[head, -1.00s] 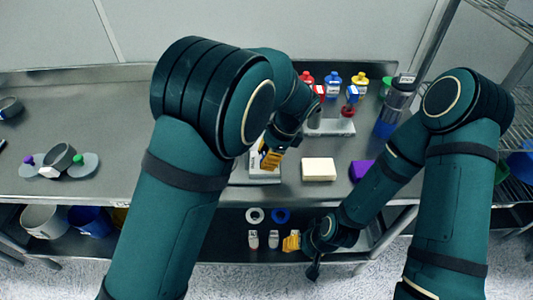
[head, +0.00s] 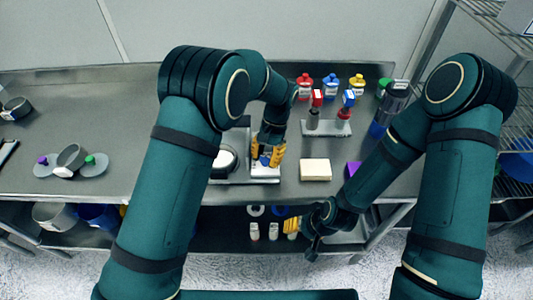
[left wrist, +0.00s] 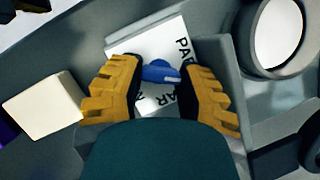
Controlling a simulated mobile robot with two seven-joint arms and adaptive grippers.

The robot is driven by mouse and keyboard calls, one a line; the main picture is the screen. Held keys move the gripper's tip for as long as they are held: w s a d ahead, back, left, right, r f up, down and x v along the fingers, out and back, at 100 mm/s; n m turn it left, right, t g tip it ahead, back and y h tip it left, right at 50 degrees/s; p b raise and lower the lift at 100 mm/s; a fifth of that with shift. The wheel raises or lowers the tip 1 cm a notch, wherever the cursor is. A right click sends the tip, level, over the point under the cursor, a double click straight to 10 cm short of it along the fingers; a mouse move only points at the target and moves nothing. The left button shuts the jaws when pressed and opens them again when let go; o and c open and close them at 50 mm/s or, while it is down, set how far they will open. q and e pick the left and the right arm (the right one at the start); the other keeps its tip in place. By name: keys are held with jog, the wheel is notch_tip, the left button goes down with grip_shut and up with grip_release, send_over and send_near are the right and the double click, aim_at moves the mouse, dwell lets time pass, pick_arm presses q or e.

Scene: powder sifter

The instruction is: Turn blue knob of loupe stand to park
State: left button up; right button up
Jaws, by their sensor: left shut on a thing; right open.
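The loupe stand (head: 229,180) is a grey base with a round white lens (head: 224,160) near the front of the bench. Its white label plate (left wrist: 122,43) carries black lettering; "PARK" reads at the upper right in the left wrist view, and other words are partly covered. The blue knob (left wrist: 158,72) has a white mark pointing right, towards the right finger. My left gripper (head: 266,160) reaches down over the plate, its yellow fingers closed on either side of the knob. My right gripper (head: 291,227) is open and empty, low at the bench's front edge.
A cream block (head: 315,170) and a purple block (head: 353,169) lie right of the stand. Several coloured bottles (head: 331,86) line the back. Bench space (head: 125,125) left of my left arm is largely clear.

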pick_arm(q)
jog(key=n, duration=0.2)
jog(key=n+h+p, duration=0.1)
jog(key=n, duration=0.1)
jog(key=shift+a+f+n+g+h, duration=0.1)
jog(key=shift+n+g+h, duration=0.2)
jog(key=shift+g, duration=0.1)
dwell(0.5)
jog(key=o, duration=1.2)
jog(key=shift+w, duration=0.1)
jog(key=shift+w+r, duration=0.15)
jog(key=shift+r, duration=0.25)
jog(key=v, duration=0.7)
jog(key=shift+r, duration=0.15)
